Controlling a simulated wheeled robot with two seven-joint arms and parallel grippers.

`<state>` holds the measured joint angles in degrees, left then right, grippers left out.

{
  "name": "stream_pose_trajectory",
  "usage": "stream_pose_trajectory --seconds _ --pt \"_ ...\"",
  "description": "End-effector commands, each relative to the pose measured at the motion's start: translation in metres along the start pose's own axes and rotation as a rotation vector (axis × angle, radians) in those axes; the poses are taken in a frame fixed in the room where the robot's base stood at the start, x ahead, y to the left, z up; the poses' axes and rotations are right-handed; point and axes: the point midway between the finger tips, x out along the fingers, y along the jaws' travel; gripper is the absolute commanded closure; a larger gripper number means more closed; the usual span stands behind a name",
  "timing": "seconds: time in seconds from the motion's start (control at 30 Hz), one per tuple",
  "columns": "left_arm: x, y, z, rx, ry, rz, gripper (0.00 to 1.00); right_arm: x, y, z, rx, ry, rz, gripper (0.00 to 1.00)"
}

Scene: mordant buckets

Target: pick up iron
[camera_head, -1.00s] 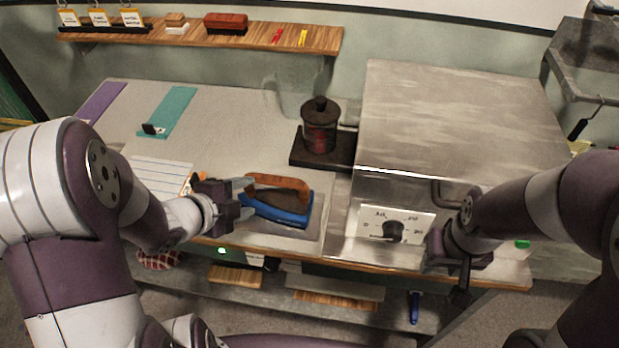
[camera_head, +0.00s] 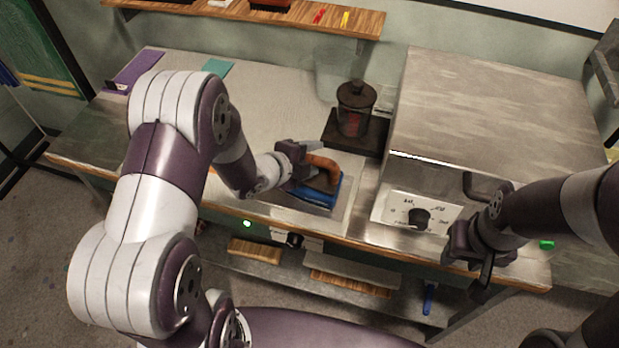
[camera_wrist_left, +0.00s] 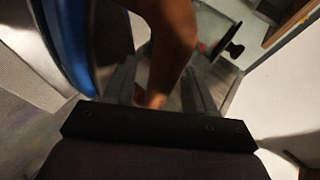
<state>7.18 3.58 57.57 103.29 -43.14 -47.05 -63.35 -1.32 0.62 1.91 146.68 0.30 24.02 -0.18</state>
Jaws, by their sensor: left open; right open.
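The iron (camera_head: 331,189) has a blue body and an orange-brown handle, and sits on a grey plate on the bench in the head view. In the left wrist view the brown handle (camera_wrist_left: 170,38) passes between the two open fingers of my left gripper (camera_wrist_left: 160,88), and the blue body (camera_wrist_left: 68,40) is at the left. I cannot tell whether a finger touches the handle. My right gripper (camera_head: 482,268) is open and empty in front of the metal box.
A dark lidded jar (camera_head: 354,108) stands on a dark base behind the iron. A large metal box with a dial (camera_head: 420,217) stands to the right. A wooden shelf (camera_head: 250,20) hangs above.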

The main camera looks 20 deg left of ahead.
Motion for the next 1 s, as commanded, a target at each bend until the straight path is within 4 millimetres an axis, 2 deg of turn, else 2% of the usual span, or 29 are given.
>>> stream_pose_trajectory --seconds 0.07,0.23,0.27,1.0 --pt "-0.0003 0.0 0.0002 0.0 0.0 0.0 0.44 0.0002 0.0 0.0001 0.0 0.0 0.0 0.57" --pt "-0.0005 -0.0001 0.0002 -0.001 -0.001 0.0 0.96 0.0002 0.0 0.0 0.0 0.0 0.0 0.57" --pt "-0.0006 -0.0001 0.0002 -0.001 -0.001 0.0 1.0 0.0002 0.0 0.0 0.0 0.0 0.0 0.57" --pt "-0.0007 -0.0009 0.0004 -0.001 -0.001 -0.002 1.0 0.0001 0.0 0.0 0.0 0.0 0.0 0.57"
